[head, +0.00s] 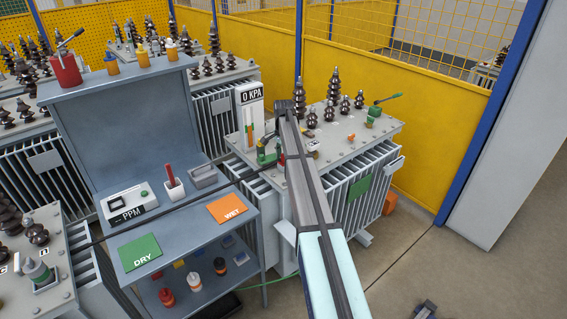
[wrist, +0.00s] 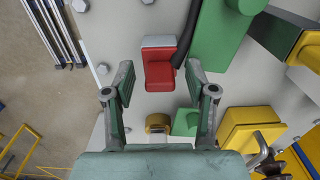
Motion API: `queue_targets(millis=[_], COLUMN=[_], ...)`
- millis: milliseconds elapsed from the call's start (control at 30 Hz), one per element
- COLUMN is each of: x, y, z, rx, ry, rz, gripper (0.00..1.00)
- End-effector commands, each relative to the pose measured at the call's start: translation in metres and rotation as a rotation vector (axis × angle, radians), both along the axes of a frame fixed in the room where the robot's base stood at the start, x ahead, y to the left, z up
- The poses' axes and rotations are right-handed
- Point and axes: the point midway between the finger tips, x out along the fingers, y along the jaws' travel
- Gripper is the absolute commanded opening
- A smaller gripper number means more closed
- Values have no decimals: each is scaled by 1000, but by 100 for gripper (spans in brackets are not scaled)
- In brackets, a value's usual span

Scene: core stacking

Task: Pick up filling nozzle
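I cannot tell for certain which part is the filling nozzle. In the wrist view, a red block with a grey top (wrist: 158,66) lies just beyond and between my fingertips, with a black hose-like piece (wrist: 188,32) beside it. A larger green part (wrist: 215,38) is at the upper right. A small green piece (wrist: 187,122) and a brass ring (wrist: 158,123) show between the fingers, lower down. My gripper (wrist: 165,82) is open, with nothing between its fingertips. In the head view, green and yellow fittings (head: 267,151) sit on the transformer beside my arm, which hides the gripper.
The transformer (head: 333,150) carries dark insulators (head: 335,88) and a green-handled valve (head: 375,112). A 0 KPA gauge (head: 250,113) stands at its left. The grey workbench (head: 195,233) holds a PPM meter (head: 130,204) and DRY and WET plates. Yellow panels (head: 405,125) stand behind; floor is free at right.

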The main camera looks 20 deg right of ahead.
Motion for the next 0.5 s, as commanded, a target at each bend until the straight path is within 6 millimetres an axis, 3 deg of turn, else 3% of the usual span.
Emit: queue_targets(millis=[33, 133, 500], x=[0, 0, 0], y=[0, 0, 0], z=[0, 0, 1], rx=[0, 0, 0], ry=[0, 0, 0], rz=[0, 0, 0], gripper=[34, 0, 0])
